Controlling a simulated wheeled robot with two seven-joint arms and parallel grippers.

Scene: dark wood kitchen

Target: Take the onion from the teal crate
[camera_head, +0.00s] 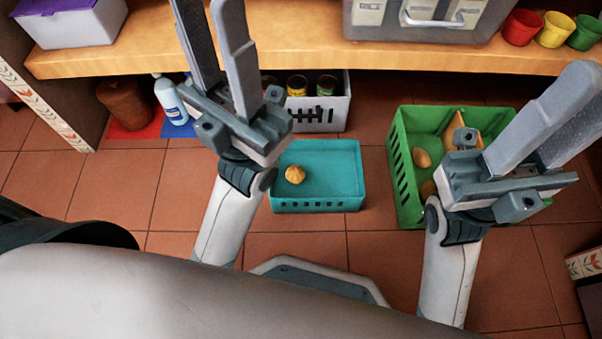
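The onion (295,174), round and tan, lies in the left part of the teal crate (335,205) on the floor. Nothing covers it. My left gripper (208,15) points up and away, to the left of and above the teal crate in the picture. Its fingers are apart with nothing between them, and it is not touching the onion. My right gripper (590,90) is on the right, in front of the green crate (405,185). Its fingers look apart and empty, with the tips near the right picture edge.
The green crate holds several tan items, partly hidden by my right arm. A wooden shelf (290,45) overhangs the back. Under it stand a grey crate of cans (335,118), a white-blue bottle (170,100) and a brown pot (122,103). Tiled floor around the teal crate is clear.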

